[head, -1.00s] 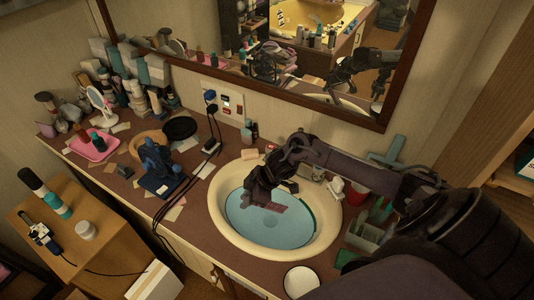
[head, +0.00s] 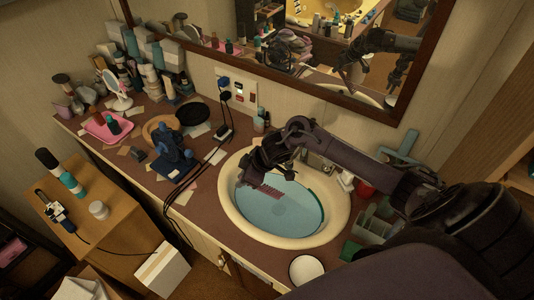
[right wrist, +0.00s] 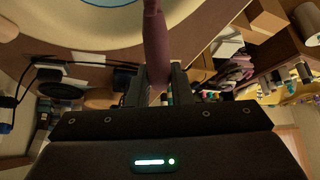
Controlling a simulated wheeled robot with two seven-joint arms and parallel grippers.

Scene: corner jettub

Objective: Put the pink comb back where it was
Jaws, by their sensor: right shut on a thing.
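The pink comb (head: 268,191) is held in my right gripper (head: 250,178). My left gripper is not in view.
Left of the sink the counter (head: 222,161) carries a blue figure (head: 175,158), cables, a black round dish (head: 193,113) and a pink tray (head: 103,132). Green containers (head: 372,226) stand right of the sink. The mirror (head: 300,68) hangs behind.

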